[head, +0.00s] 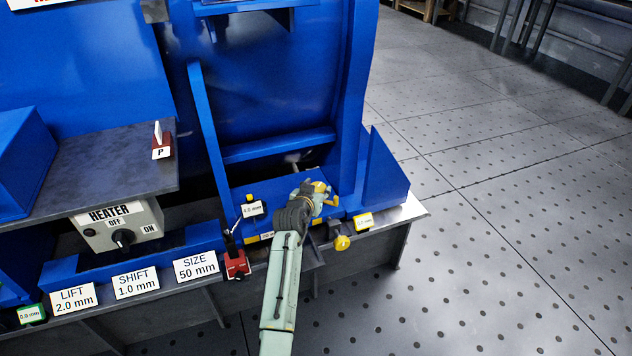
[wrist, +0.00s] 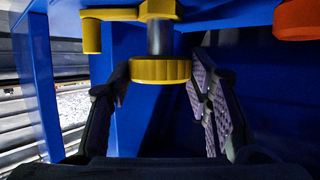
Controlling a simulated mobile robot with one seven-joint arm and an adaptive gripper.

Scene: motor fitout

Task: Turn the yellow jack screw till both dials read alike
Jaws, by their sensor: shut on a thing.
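The yellow jack screw (wrist: 160,70) shows in the wrist view as a ribbed yellow disc on a grey shaft, with a yellow arm and peg above it. My gripper (wrist: 160,88) has one dark finger at each side of the disc and is shut on it. In the head view my gripper (head: 308,196) covers most of the yellow screw (head: 320,187) at the blue frame's foot. A white readout (head: 252,209) left of it seems to read 4.0 mm. A yellow-edged readout (head: 364,220) to the right is too small to read surely.
A yellow knob (head: 342,242) sticks out at the bench front. A red block (head: 236,265) stands left of my arm. Signs read LIFT 2.0 mm (head: 73,299), SHIFT 1.0 mm (head: 135,283) and SIZE 50 mm (head: 196,266). A heater switch box (head: 120,225) stands behind. The floor at right is clear.

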